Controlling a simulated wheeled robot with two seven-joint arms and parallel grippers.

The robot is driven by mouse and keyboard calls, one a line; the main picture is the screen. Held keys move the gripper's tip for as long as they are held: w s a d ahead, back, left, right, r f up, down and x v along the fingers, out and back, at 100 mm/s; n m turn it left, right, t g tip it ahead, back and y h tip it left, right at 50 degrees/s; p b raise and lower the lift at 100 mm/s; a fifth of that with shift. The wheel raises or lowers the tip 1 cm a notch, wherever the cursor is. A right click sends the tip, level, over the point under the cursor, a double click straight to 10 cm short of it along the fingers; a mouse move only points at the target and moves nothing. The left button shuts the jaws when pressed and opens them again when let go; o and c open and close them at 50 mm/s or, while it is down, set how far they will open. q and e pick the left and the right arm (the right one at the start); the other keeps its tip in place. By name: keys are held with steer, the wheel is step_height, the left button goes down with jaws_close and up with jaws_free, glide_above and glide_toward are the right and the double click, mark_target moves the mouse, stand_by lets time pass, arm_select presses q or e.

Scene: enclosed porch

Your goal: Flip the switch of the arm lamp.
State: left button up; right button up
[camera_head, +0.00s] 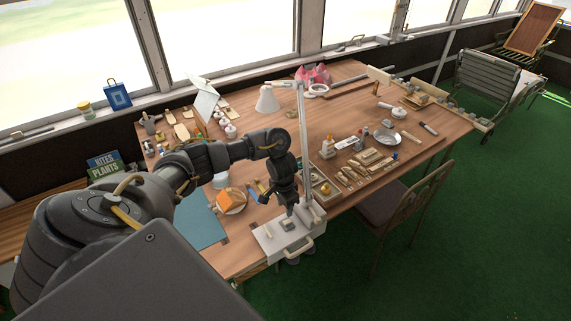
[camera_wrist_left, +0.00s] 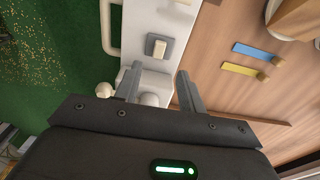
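The arm lamp has a white shade (camera_head: 267,100), a thin white post (camera_head: 303,145) and a pale box-like base (camera_head: 268,241) at the front edge of the table. A grey rocker switch (camera_head: 288,224) sits on top of the base, and it also shows in the left wrist view (camera_wrist_left: 157,46). My left gripper (camera_head: 289,207) points down just above the base, close to the switch. In the left wrist view my left gripper (camera_wrist_left: 158,85) has its two fingers spread apart with nothing held between them. The switch appears just beyond the fingertips. My right gripper is not in view.
The wooden table (camera_head: 350,110) holds many small objects. An orange block (camera_head: 230,199) on a round plate lies left of my gripper. Flat pieces and small bottles lie to the right. A wooden chair (camera_head: 400,203) stands at the front.

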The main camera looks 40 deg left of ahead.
arm_select(q)
step_height(320, 180, up, 2)
steer(key=shift+s+r, duration=0.1)
steer(key=shift+r, duration=0.15)
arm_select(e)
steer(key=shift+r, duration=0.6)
